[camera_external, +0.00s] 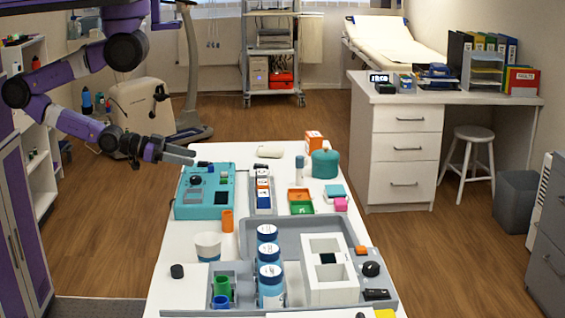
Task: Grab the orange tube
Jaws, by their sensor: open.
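An orange tube (227,221) stands upright on the white table, just below the teal device and right beside a white cup. My gripper (190,156) is at the end of the purple arm, reaching in from the left over the back left corner of the table. It is open, with nothing seen between its fingers. It is above and to the left of the orange tube, apart from it, close to the back edge of the teal device.
The teal device (205,191), white cup (207,246) and several blue-white jars (268,253) surround the tube. A white block with square openings (330,286) stands at front right.

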